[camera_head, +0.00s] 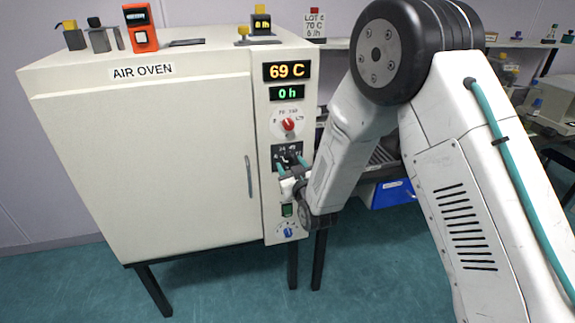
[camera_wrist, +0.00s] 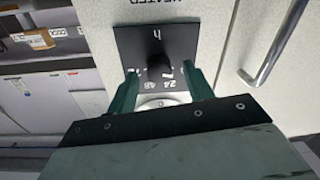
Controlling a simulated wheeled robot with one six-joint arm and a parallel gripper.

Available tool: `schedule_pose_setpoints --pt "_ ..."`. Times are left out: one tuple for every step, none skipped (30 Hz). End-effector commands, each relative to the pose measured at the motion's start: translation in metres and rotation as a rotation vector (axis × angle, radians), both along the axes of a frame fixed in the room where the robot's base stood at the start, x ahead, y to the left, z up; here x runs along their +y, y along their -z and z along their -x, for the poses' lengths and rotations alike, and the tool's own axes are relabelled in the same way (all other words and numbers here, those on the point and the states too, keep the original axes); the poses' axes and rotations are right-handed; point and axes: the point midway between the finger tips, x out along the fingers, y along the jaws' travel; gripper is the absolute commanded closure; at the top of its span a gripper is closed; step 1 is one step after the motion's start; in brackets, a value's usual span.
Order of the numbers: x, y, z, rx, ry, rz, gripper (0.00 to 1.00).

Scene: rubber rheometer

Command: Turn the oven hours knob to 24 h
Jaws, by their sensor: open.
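The air oven (camera_head: 150,150) is a white cabinet with a control strip on its right side. Its displays read 69 C and 0 h (camera_head: 287,93). The black hours knob (camera_wrist: 160,68) sits on a dark dial plate (camera_wrist: 150,42) marked "h", with 24 and 48 legible in the wrist view. My gripper (camera_wrist: 161,76) is open, with one teal finger on each side of the knob. I cannot tell whether the fingers touch it. In the head view my gripper (camera_head: 290,170) is at the dark dial plate and partly hides the knob.
A red knob (camera_head: 288,124) is above the hours dial; a green switch (camera_head: 287,210) and a blue knob (camera_head: 287,232) are below. The oven door handle (camera_head: 249,176) stands out beside the strip. Several small items, including an orange device (camera_head: 140,28), are on the oven top.

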Motion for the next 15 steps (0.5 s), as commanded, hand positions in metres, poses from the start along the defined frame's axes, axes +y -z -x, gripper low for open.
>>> schedule_pose_setpoints --pt "0.0010 -0.0004 -0.0041 -0.001 0.001 0.000 0.49" --pt "0.0016 -0.0005 -0.0057 -0.001 0.001 0.000 0.49" --pt "0.0020 -0.0005 -0.0071 -0.001 0.001 0.000 0.49" --pt "0.0021 -0.0005 -0.0079 -0.001 0.001 0.000 0.49" --pt "0.0023 -0.0005 -0.0084 -0.001 0.001 0.000 0.49" --pt "0.0024 -0.0005 -0.0087 -0.001 0.001 0.000 0.49" --pt "0.0023 -0.0004 -0.0087 0.000 0.001 0.000 0.49" --pt "0.0023 -0.0004 -0.0087 0.000 0.001 0.000 0.49" --pt "0.0022 -0.0004 -0.0086 0.000 0.001 0.000 0.49" --pt "0.0022 -0.0004 -0.0086 0.000 0.001 0.000 0.49" --pt "0.0021 -0.0004 -0.0086 0.000 0.001 0.000 0.49" --pt "0.0021 -0.0004 -0.0086 0.000 0.001 0.000 0.57" --pt "0.0021 -0.0003 -0.0086 0.000 0.001 0.000 0.65" --pt "0.0021 -0.0004 -0.0086 0.000 0.001 0.000 0.74" --pt "0.0021 -0.0003 -0.0085 0.000 0.000 0.000 0.85"
